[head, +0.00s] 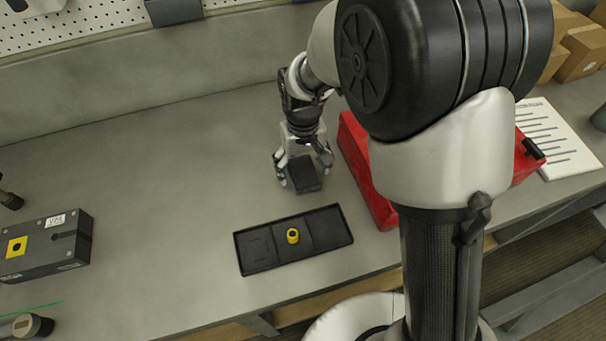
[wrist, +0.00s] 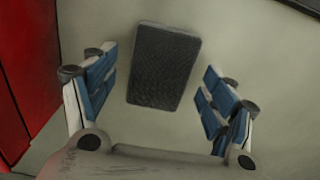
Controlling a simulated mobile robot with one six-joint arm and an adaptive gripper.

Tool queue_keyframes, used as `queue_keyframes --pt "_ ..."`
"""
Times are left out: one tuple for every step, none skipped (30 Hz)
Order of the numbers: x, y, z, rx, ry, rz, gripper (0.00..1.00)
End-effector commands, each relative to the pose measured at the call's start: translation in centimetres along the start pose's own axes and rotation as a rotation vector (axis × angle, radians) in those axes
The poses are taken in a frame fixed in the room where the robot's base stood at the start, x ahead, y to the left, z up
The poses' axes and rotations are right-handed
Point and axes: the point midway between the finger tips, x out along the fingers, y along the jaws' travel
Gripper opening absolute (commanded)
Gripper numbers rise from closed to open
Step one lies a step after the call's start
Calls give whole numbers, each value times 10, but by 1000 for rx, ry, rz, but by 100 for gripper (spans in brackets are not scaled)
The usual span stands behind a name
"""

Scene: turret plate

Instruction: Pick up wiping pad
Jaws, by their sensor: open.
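The wiping pad (head: 304,175) is a dark grey rectangular block on the grey bench, left of the red box. In the wrist view the pad (wrist: 164,66) shows its dark textured top, slightly tilted in the picture. My gripper (head: 305,172) is directly at the pad in the head view, its fingers on either side of it. In the wrist view my gripper (wrist: 160,88) is open, with blue-padded fingers left and right and visible gaps between them and the pad. Nothing is held.
A black tray (head: 252,250) with a yellow ring (head: 292,236) lies nearer the front edge. A red box (head: 355,150) stands close right of my gripper. A dark grey device (head: 50,247) sits far left. The bench between is clear.

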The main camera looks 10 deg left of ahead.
Motion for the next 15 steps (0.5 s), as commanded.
queue_keyframes --pt "-1 0 0 0 1 0 78" --pt "-1 0 0 0 1 0 78" --pt "-1 0 0 0 1 0 77" --pt "-1 0 0 0 1 0 75" --pt "-2 0 0 0 1 0 73" --pt "-2 0 0 0 1 0 70" --pt "-2 0 0 0 1 0 68" --pt "-2 0 0 0 1 0 66" --pt "-2 0 0 0 1 0 64" --pt "-2 0 0 0 1 0 62" --pt "-2 0 0 0 1 0 60" --pt "-2 0 0 0 1 0 57" --pt "-2 0 0 0 1 0 55" --pt "-2 0 0 0 1 0 53" --pt "-2 0 0 0 1 0 50"
